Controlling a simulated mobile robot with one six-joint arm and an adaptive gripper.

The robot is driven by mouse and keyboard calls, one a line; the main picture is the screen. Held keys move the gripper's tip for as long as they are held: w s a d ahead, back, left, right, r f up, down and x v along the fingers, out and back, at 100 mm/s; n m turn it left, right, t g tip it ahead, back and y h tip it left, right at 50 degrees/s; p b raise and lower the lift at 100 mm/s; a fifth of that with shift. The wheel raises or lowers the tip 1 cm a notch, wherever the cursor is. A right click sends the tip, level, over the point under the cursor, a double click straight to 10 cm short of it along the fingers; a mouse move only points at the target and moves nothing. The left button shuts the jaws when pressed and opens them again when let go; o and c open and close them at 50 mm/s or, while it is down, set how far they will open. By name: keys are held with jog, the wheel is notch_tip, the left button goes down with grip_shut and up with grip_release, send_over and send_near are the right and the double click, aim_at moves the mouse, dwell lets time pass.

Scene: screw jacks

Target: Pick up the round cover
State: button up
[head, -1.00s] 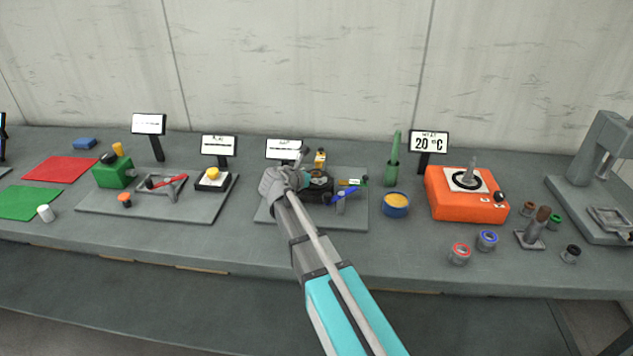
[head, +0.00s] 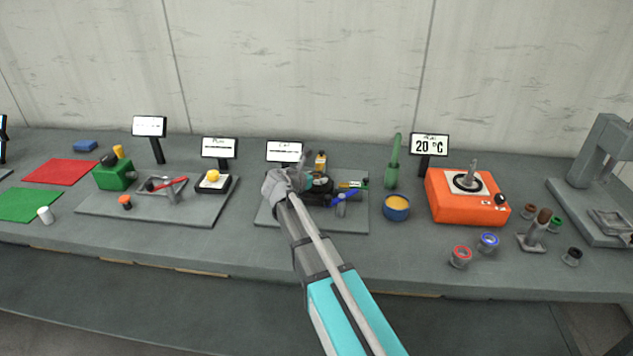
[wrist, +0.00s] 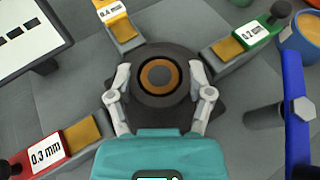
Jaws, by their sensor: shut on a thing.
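The round cover (wrist: 158,76) is a dark disc with a brown ring and a dark centre, seen from above in the wrist view. It sits over a wider dark base (wrist: 209,114). My gripper (wrist: 160,82) is shut on the cover, with one finger at its left side and one at its right. In the head view the arm's end (head: 280,185) is over the middle grey board (head: 268,217). The dark round part (head: 320,185) shows just right of it, partly hidden. I cannot tell whether the cover is lifted off the base.
Feeler strips surround the cover: yellow 0.4 mm (wrist: 114,13), green 0.2 mm (wrist: 245,45) and red 0.3 mm (wrist: 47,153). A blue cup (head: 396,212) and orange device (head: 464,203) stand further right.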

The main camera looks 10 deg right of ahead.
jog(key=c, duration=0.5)
jog(key=shift+r, duration=0.2)
jog(key=shift+r+p, duration=0.75)
jog(key=shift+p, duration=0.25)
jog(key=s+a+r+p, duration=0.9)
jog(key=s+r+p, duration=0.1)
jog(key=r+p, duration=0.1)
jog(key=shift+s, duration=0.2)
jog(key=shift+a, duration=0.1)
